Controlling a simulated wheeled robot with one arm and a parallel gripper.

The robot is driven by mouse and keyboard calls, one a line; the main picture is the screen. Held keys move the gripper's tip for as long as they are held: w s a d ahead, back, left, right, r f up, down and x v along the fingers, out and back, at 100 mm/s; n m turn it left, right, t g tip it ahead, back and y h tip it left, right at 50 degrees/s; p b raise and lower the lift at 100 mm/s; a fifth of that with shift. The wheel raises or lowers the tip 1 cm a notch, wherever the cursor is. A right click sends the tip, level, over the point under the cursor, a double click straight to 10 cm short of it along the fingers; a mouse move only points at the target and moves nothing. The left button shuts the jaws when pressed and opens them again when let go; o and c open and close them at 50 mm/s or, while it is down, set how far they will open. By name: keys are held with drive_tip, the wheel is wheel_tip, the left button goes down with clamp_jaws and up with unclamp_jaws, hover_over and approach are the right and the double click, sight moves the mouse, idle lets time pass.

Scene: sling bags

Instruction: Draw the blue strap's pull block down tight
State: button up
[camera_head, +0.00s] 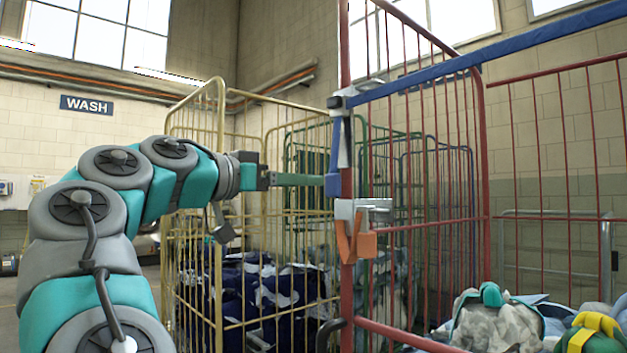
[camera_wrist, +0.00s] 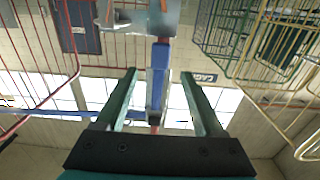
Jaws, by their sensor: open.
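The blue strap (camera_head: 500,52) runs from the upper right along the top of the red cage to a grey buckle (camera_head: 343,101) on the cage's near post. Its blue pull block (camera_head: 334,185) hangs below the buckle, close to the post. My gripper (camera_head: 328,181) is open and level with the block, its green fingers pointing right. In the wrist view, which is upside down, the pull block (camera_wrist: 160,58) shows between the spread fingertips (camera_wrist: 159,72), with a gap on each side. The strap (camera_wrist: 45,115) also shows there, behind the left finger.
A second grey buckle (camera_head: 361,208) with an orange strap and block (camera_head: 366,245) sits just below on the same red post (camera_head: 347,290). A yellow cage (camera_head: 220,110) with dark blue laundry stands behind my arm. Laundry bundles (camera_head: 497,325) lie inside the red cage.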

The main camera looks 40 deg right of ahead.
sight(329, 183)
drive_tip(key=d, duration=0.7)
drive_tip(key=shift+w+d, duration=0.15)
drive_tip(key=shift+w, duration=0.1)
drive_tip(key=shift+c, duration=0.3)
clamp_jaws()
idle(0.8)
